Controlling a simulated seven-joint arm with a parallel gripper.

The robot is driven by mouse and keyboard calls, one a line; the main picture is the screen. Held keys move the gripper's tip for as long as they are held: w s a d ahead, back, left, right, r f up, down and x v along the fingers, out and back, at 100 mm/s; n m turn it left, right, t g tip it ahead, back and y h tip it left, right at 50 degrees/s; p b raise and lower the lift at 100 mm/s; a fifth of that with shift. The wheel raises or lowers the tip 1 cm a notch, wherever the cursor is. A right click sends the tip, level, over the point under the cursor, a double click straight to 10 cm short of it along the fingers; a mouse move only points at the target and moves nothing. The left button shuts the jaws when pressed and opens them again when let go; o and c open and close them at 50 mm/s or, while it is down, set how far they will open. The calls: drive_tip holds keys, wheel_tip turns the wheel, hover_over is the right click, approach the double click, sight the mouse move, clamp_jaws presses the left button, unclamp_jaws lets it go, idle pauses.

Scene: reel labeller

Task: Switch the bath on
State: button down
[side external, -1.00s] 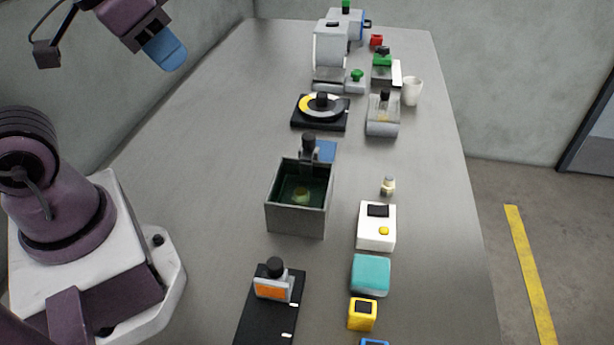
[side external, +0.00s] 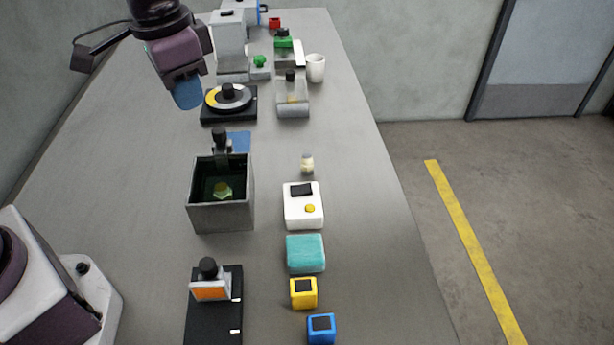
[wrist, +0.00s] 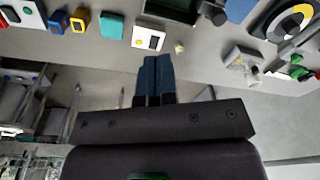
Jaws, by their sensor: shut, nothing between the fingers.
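The bath appears to be the grey open-topped box (side external: 222,205) with dark green inside and a yellow-green piece (side external: 223,190) in it. A white box (side external: 303,206) with a black rocker or slot (side external: 301,190) and a yellow button (side external: 310,209) stands to its right, apart from it. The white box also shows in the wrist view (wrist: 148,37), beyond my fingertips. My gripper (side external: 187,94) has blue fingers, shut and empty, above the table and well away from the white box. The fingers (wrist: 157,62) are together in the wrist view.
A teal block (side external: 305,253), a yellow block (side external: 303,293) and a blue block (side external: 321,328) line the front right. A small bottle (side external: 307,163) stands behind the white box. A black-based dial (side external: 228,99) and a white cup (side external: 316,67) are farther back. A black-knobbed fixture (side external: 209,285) stands in front.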

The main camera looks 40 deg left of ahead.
sight(309, 188)
drive_tip(key=w+d+f+m+h, duration=0.1)
drive_tip(key=w+d+f+m, duration=0.4)
drive_tip(key=w, duration=0.8)
drive_tip(key=d+f, duration=0.3)
drive_tip(key=shift+f, duration=0.1)
drive_tip(key=f, duration=0.8)
drive_tip(key=w+d+f, duration=0.1)
drive_tip(key=f, duration=0.3)
drive_tip(key=shift+f, duration=0.2)
drive_tip(key=shift+w+f, duration=0.1)
drive_tip(key=shift+f, duration=0.6)
drive_tip(key=shift+d, duration=0.1)
